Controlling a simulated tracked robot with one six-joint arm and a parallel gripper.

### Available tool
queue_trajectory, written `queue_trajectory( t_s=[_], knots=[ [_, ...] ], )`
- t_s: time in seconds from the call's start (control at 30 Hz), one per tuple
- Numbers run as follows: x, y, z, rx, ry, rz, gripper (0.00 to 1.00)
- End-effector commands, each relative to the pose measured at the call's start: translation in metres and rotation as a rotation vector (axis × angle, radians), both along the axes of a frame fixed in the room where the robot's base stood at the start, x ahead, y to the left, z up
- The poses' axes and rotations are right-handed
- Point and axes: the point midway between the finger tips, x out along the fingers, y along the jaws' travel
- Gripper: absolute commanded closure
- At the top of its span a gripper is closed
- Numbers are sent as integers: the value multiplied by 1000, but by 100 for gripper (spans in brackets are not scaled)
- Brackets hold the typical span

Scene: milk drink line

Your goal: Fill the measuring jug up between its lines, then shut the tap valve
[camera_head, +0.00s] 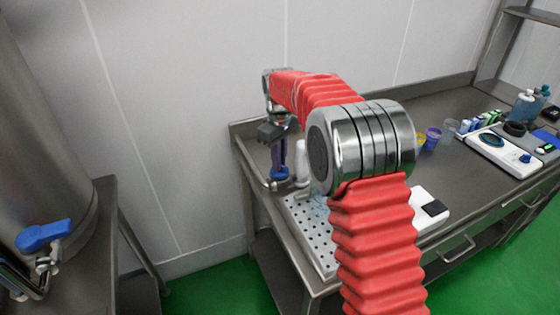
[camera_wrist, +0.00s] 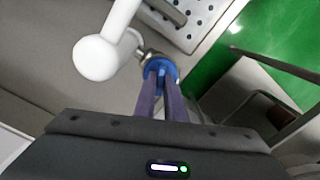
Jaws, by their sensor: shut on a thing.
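My gripper (camera_head: 279,168) points down over the back left corner of the steel bench. It is shut on a blue tap valve knob (camera_wrist: 160,67), which shows between the purple-blue fingertips in the wrist view. A white upright tap body (camera_head: 301,155) stands just right of the knob. Its round white top and side arm (camera_wrist: 96,58) show left of the fingers in the wrist view. I cannot clearly make out the measuring jug, its lines or its level; my arm covers much of the area over the perforated drip tray (camera_head: 303,228).
A steel tank with a blue lever (camera_head: 44,235) stands at the far left. Right of my arm, the bench holds a white scale (camera_head: 430,208), a purple cup (camera_head: 433,137), a clear beaker (camera_head: 450,130), a white stirrer plate (camera_head: 510,157) and bottles (camera_head: 523,105).

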Motion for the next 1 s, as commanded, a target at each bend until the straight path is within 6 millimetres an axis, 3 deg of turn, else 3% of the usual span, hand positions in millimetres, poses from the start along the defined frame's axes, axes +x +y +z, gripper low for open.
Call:
queue_trajectory(
  t_s=[0.5, 1.0],
  knots=[
    [2, -4, 1, -6, -4, 347, 100],
    [3, -5, 1, -7, -7, 391, 100]
  ],
)
